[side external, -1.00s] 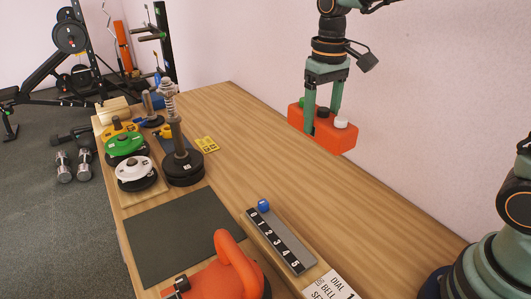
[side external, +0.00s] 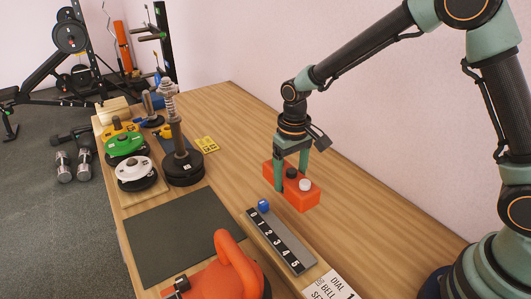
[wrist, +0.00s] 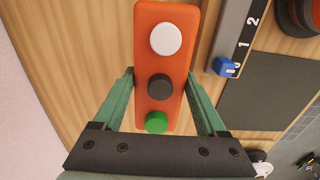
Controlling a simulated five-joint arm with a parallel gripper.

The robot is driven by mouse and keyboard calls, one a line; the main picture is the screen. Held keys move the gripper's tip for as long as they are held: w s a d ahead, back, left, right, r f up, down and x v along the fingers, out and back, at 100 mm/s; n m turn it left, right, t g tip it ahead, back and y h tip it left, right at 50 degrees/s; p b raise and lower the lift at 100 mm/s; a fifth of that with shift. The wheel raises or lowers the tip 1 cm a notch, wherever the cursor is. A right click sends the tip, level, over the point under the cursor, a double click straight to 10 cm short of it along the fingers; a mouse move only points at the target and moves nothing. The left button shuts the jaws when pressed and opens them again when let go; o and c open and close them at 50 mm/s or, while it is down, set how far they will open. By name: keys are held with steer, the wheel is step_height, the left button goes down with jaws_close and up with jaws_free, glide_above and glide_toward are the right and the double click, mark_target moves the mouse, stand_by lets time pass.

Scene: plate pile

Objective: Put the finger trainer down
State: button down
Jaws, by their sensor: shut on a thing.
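The finger trainer (side external: 297,199) is an orange block with a white and a black button showing in the side view. In the wrist view the finger trainer (wrist: 163,62) lies lengthwise, with white, black and green buttons in a row. My gripper (side external: 291,176) points down and is shut on the block, one finger on each long side near its middle. It also shows in the wrist view (wrist: 160,87). The block is low over the wooden table (side external: 238,110), beyond the number strip. I cannot tell whether its underside touches the wood.
The grey number strip (side external: 283,245) with a blue slider (side external: 263,206) is close in front. A dark mat (side external: 180,235), an orange handled weight (side external: 225,275) and a printed card (side external: 330,286) lie nearer. A plate post (side external: 177,140) stands left. Wood right of the block is clear.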

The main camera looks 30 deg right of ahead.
steer(key=shift+f, duration=2.5)
steer(key=shift+f, duration=0.1)
jaws_free()
step_height(320, 180, up, 12)
steer(key=shift+r, duration=0.2)
steer(key=s+d+r+t, duration=0.5)
steer(key=s+d+r, duration=0.4)
steer(key=s, duration=0.5)
steer(key=shift+r+t, duration=0.3)
steer(key=shift+r, duration=0.55)
